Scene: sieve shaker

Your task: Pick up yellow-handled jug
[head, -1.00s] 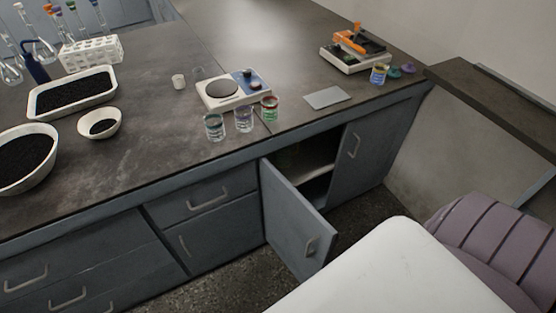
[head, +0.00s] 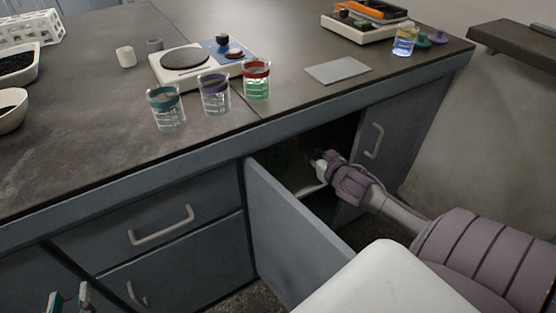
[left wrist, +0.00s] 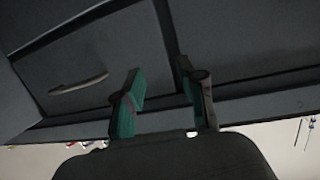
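No yellow-handled jug can be made out in either view. The open cupboard (head: 293,228) under the bench is dark inside, and its contents are mostly hidden by the door and my right arm. My right gripper (head: 320,166) is at the cupboard opening, above a pale shelf edge; its fingers are too small and dark to tell whether they hold anything. My left gripper (head: 69,298) is at the lower left of the head view, in front of the drawers. In the left wrist view its green-padded fingers (left wrist: 160,98) are apart with nothing between them.
The cupboard door stands swung out left of my right arm. On the bench (head: 90,150) stand beakers with teal, purple (head: 214,94) and red (head: 256,80) bands, a balance (head: 182,63) and a grey plate (head: 338,70). A blue-liquid beaker (head: 404,39) stands farther right.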

